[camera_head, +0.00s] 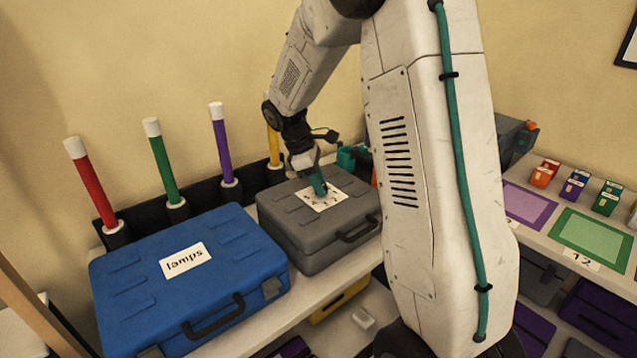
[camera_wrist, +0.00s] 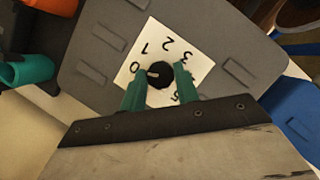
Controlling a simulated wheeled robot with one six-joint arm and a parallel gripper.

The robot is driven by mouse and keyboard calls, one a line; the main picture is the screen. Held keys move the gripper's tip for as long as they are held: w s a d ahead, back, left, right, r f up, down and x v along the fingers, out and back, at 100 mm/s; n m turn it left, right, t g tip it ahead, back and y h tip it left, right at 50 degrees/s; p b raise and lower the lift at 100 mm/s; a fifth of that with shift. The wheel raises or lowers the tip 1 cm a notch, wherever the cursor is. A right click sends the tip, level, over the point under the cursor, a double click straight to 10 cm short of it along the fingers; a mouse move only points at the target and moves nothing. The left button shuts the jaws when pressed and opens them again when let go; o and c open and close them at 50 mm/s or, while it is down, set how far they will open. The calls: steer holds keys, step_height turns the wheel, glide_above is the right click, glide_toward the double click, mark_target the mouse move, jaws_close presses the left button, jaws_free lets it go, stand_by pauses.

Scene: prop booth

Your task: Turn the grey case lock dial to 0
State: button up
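The grey case (camera_head: 318,246) lies closed on the bench, with a white number card (camera_wrist: 178,48) on its lid. The black lock dial (camera_wrist: 161,73) sits at the card's middle; its pale mark points left, close to the printed 0. The digits 0, 1, 2 and 3 are readable; one near the right finger is partly hidden. My gripper (camera_wrist: 160,74) has its two teal fingers on opposite sides of the dial, with no clear gap at the tips, so it looks shut on it. In the head view, my gripper (camera_head: 319,186) comes down onto the card and hides the dial.
A blue case (camera_head: 225,240) labelled "lamps" stands to the left of the grey case. Several coloured tubes, such as the purple one (camera_head: 220,142), stand behind in dark holders. A teal cup-like object (camera_wrist: 27,70) lies beyond the grey case. A side bench holds small boxes and mats.

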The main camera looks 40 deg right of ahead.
steer(key=o, duration=0.3)
steer(key=shift+o, duration=0.2)
steer(key=v, duration=0.7)
steer(key=shift+w+r, duration=0.15)
steer(key=shift+r, duration=0.2)
steer(key=shift+a, duration=0.15)
